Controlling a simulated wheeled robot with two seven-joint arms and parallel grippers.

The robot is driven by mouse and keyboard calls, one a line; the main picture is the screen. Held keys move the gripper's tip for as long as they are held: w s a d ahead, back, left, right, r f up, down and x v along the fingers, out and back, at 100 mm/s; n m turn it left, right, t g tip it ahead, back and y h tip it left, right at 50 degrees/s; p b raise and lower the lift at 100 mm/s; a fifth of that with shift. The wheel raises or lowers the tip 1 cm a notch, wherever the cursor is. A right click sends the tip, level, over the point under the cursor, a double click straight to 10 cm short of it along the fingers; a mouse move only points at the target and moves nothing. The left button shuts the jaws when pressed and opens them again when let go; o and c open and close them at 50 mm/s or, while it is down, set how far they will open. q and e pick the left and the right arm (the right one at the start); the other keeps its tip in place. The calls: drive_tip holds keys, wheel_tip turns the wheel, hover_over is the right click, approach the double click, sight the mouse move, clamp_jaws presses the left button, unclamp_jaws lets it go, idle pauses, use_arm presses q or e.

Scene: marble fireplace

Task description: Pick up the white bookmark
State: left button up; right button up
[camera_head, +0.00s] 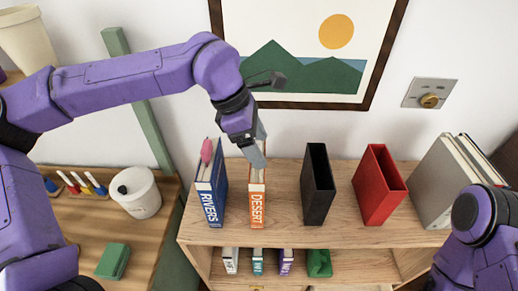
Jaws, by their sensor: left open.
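My left gripper (254,153) reaches down from the upper left to the top of the orange-and-white book marked DESERT (257,202), which stands upright on the wooden shelf (285,234). The gripper is open, with its grey fingers at the book's top rear. I cannot make out a white bookmark for certain; the fingers cover that part of the book. A pink bookmark (207,150) sticks up from the blue RIVERS book (212,200) just left of it. Part of my right arm shows at the lower right; its gripper is out of view.
A black holder (318,188) and a red holder (379,188) stand to the right, with grey books (446,180) beyond. Small books and a green object (319,263) sit on the lower shelf. A white pot (136,193) stands on the left desk. A framed picture hangs behind.

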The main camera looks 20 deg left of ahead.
use_arm(q)
drive_tip(key=shift+d+f, duration=0.15)
drive_tip(key=shift+f, duration=0.25)
drive_tip(key=shift+s, duration=0.25)
drive_tip(key=c, duration=1)
drive_tip(key=shift+c, duration=0.2)
